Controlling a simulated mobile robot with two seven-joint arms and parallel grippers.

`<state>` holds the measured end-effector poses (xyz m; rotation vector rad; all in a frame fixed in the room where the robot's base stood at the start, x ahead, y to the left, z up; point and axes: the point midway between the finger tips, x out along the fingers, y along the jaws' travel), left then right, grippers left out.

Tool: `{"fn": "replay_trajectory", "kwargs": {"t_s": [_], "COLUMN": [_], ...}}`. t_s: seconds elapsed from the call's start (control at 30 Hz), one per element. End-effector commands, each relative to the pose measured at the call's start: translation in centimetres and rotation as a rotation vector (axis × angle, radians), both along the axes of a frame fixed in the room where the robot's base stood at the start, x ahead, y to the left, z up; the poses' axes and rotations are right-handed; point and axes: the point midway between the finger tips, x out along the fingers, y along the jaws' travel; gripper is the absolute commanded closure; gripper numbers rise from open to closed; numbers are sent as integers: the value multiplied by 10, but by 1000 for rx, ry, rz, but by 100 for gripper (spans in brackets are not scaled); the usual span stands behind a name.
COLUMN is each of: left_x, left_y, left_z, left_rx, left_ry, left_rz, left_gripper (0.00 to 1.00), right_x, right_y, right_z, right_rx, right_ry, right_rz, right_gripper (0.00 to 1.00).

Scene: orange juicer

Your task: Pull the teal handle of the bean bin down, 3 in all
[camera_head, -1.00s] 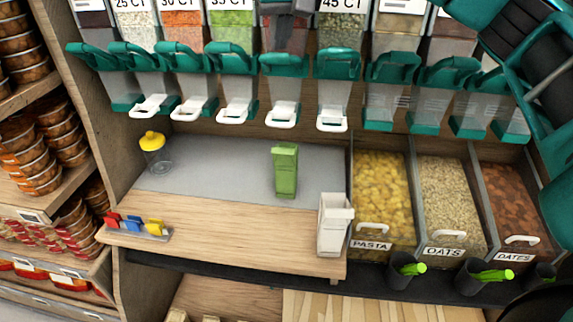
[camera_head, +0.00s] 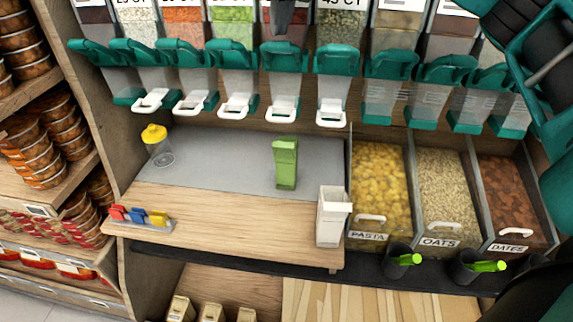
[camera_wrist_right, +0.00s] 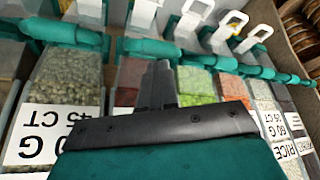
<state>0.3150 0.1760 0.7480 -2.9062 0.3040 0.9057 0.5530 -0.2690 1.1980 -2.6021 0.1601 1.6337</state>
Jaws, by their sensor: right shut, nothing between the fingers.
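The bin with dark red contents, which look like beans, hangs in the upper row with its teal handle (camera_head: 284,55) up and its white spout (camera_head: 283,113) below. My right gripper (camera_head: 286,30) is shut and empty, coming down from the top edge in front of that bin, just above the handle. In the right wrist view its dark fingers (camera_wrist_right: 160,68) point at the teal handle bar (camera_wrist_right: 148,47); I cannot tell whether they touch it. Red contents (camera_wrist_right: 126,97) show beside the fingers. My left gripper is not in view.
Similar bins with teal handles flank it closely, including the 45 CT bin (camera_head: 337,60) and the green one (camera_head: 230,53). Below are a grey mat (camera_head: 220,165), a green container (camera_head: 285,163), a white container (camera_head: 332,217) and a yellow-lidded jar (camera_head: 157,145).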

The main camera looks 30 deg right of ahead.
Motion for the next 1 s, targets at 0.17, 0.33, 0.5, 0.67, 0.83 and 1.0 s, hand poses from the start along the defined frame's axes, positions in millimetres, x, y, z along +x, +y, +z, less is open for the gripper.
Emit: {"fn": "replay_trajectory", "kwargs": {"t_s": [0.17, 0.33, 0.5, 0.67, 0.83, 1.0], "left_x": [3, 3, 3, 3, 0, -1], "left_y": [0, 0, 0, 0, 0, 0], "left_z": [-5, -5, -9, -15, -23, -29], "left_rx": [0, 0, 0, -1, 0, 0], "left_ry": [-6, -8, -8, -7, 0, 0], "left_rz": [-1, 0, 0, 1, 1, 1], "left_gripper": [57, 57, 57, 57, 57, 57], "right_x": [0, 0, -1, -2, -3, -5], "right_y": [0, 0, 0, 0, 1, 2], "right_z": [-11, -14, -20, -29, -38, -46], "right_rx": [0, -1, -1, -3, -3, -3], "right_ry": [1, 1, 3, 3, 4, 4], "right_rz": [0, 0, -1, -2, -5, -4], "right_gripper": [100, 100, 100, 100, 100, 100]}}
